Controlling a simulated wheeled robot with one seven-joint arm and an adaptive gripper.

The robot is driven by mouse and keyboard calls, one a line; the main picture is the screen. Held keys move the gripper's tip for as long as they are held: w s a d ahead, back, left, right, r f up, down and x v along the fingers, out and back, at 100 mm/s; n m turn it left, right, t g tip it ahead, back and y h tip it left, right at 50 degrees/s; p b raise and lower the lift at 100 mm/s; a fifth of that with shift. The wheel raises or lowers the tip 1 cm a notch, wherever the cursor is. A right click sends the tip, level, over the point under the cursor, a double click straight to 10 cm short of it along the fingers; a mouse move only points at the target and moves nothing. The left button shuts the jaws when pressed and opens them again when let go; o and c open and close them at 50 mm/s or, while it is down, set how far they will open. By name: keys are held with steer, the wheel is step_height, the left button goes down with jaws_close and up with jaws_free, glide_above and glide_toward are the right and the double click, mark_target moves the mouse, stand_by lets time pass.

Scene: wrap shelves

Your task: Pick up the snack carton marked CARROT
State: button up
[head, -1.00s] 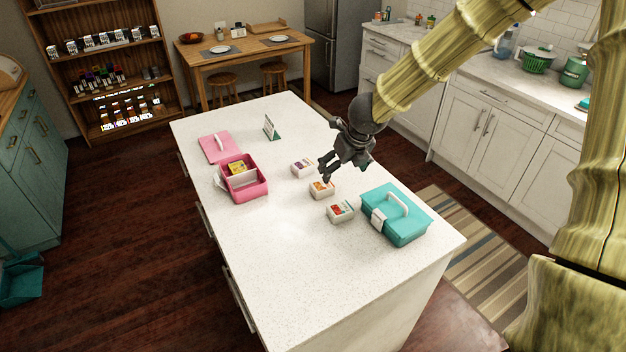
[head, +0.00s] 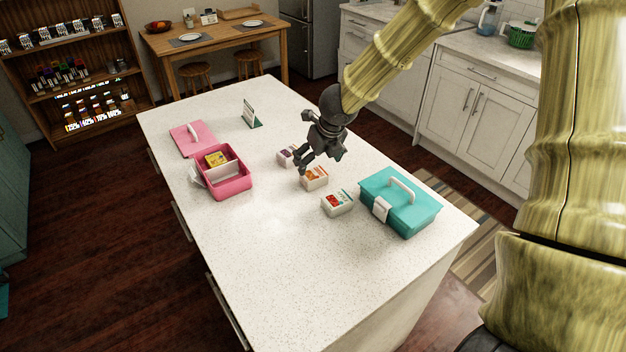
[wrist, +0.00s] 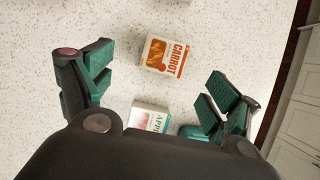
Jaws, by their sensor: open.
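The snack carton marked CARROT (wrist: 165,56), white and orange, lies on the white countertop ahead of my fingers in the wrist view. In the head view the orange-marked carton (head: 314,178) is the middle one of three small cartons. My gripper (wrist: 158,88) is open and empty, with its green-padded fingers spread wide. In the head view my gripper (head: 303,165) hangs above the counter near the orange-marked carton and partly in front of the purple-marked carton (head: 286,156). A carton whose label begins APP (wrist: 150,118) lies nearer my wrist, partly hidden by it.
A red-marked carton (head: 337,203) sits beside a closed teal lunch box (head: 408,213) at the right. An open pink box (head: 235,187), its pink lid (head: 186,142) and a small sign (head: 250,113) stand on the left half. The counter's front area is clear.

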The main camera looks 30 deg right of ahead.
mark_target(314, 174)
steer(key=x, duration=0.3)
steer(key=shift+w+d+f, duration=0.1)
steer(key=shift+f, duration=0.15)
steer(key=shift+d+b+x, duration=0.2)
steer(key=shift+b+x, duration=0.05)
steer(key=shift+x, duration=1.2)
steer(key=shift+d+b+x, duration=0.15)
steer(key=shift+b+x, duration=0.05)
steer(key=shift+x, duration=1.25)
steer(key=c, duration=1.1)
